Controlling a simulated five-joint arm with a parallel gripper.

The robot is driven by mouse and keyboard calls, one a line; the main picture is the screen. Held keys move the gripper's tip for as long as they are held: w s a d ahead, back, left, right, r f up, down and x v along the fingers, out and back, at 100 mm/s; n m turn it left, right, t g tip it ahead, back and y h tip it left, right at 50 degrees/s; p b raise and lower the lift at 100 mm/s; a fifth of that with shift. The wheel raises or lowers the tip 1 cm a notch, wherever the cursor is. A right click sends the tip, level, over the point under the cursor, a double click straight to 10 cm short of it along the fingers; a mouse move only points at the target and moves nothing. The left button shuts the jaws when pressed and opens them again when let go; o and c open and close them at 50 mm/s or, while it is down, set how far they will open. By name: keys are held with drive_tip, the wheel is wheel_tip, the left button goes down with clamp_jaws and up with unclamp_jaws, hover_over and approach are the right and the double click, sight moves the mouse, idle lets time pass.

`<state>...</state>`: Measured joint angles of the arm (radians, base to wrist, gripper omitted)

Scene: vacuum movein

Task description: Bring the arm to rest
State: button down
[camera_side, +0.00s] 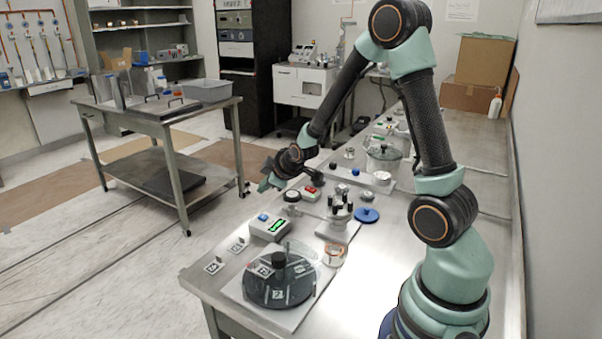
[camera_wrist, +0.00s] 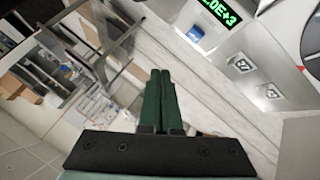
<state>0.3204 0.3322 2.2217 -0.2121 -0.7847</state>
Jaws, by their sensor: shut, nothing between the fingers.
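My gripper (camera_side: 264,186) hangs in the air over the front-left edge of the steel bench, left of the bench equipment. In the wrist view its two green fingers (camera_wrist: 160,88) lie side by side, shut with nothing between them. My arm rises from the right end of the bench, arches up and reaches down to the left. The gripper's tips are small and partly dark in the side view.
The steel bench (camera_side: 385,262) holds a round dark chamber (camera_side: 280,283), a grey box with a green display (camera_side: 269,227), a blue disc (camera_side: 367,215) and a glass vessel (camera_side: 383,158). A cart (camera_side: 163,118) stands left. Floor between is clear.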

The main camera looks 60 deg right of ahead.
drive_tip(key=s+a+r+m+g+y, duration=0.1)
drive_tip(key=s+a+r+m, duration=0.1)
drive_tip(key=s+a+r, duration=0.5)
drive_tip(key=s+a+r+m+g+y, duration=0.1)
drive_tip(key=s+a+r, duration=0.2)
drive_tip(key=s+a, duration=0.1)
drive_tip(key=s+a+r+m+g, duration=0.1)
drive_tip(key=s+a+r+m, duration=0.1)
drive_tip(key=s, duration=0.5)
drive_tip(key=shift+a+r+y, duration=0.4)
drive_tip(key=shift+a+r, duration=0.45)
drive_tip(key=shift+a, duration=0.35)
